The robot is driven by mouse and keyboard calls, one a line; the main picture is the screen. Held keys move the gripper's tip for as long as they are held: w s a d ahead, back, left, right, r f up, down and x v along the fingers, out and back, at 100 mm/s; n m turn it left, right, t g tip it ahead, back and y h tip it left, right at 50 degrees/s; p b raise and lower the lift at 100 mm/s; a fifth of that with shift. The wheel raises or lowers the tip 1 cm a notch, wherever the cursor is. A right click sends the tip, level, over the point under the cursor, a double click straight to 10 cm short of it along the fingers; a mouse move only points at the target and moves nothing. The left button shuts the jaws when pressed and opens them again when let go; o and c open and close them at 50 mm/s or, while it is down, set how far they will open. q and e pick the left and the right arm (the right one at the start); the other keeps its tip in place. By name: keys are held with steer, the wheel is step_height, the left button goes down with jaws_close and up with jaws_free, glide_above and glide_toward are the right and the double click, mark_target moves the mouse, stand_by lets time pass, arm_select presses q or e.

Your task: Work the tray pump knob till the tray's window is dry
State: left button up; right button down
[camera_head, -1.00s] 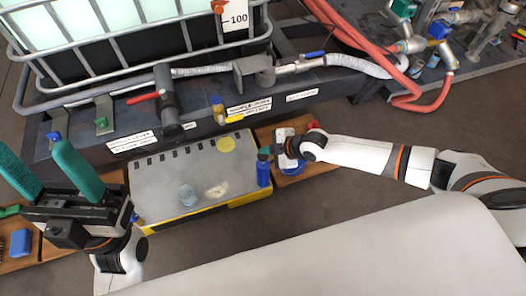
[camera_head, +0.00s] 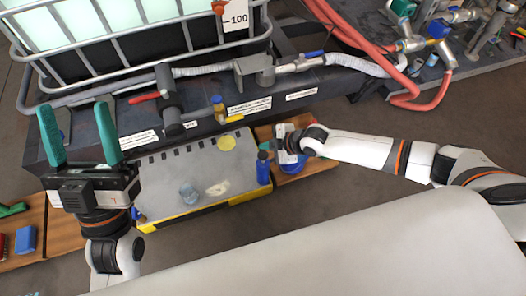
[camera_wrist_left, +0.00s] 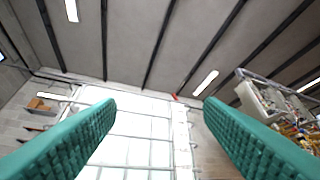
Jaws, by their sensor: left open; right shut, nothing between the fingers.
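The grey tray (camera_head: 215,167) with a yellow rim lies on the floor in front of the dark skid. A yellow disc (camera_head: 226,143), a bluish clear patch (camera_head: 188,192) and a pale patch (camera_head: 218,188) show on its top. I cannot tell which is the window. A blue upright part (camera_head: 263,168) stands at the tray's right end; whether it is the pump knob is unclear. My right gripper (camera_head: 278,150) is shut and empty close beside it, its fingertips partly hidden. My left gripper (camera_head: 75,110) is open and empty, green fingers pointing up, left of the tray.
The caged tank (camera_head: 130,38) stands on the skid behind the tray, with a red-handled valve (camera_head: 143,98) and a yellow-handled tap (camera_head: 234,119). Red hoses (camera_head: 350,40) run at right. Wooden boards lie left and right of the tray. A pale surface fills the front.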

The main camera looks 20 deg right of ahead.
step_height(320, 180, up, 2)
steer(key=shift+r+p, duration=0.1)
steer(key=shift+p, duration=0.75)
steer(key=shift+r+p, duration=0.35)
arm_select(q)
steer(key=w+f+g+y, duration=0.2)
steer(key=w+f+g, duration=0.3)
steer(key=f+g, duration=0.1)
steer(key=shift+w+d+f+g+y, duration=0.2)
steer(key=shift+w+f+g+y, duration=0.15)
steer(key=shift+f, duration=0.25)
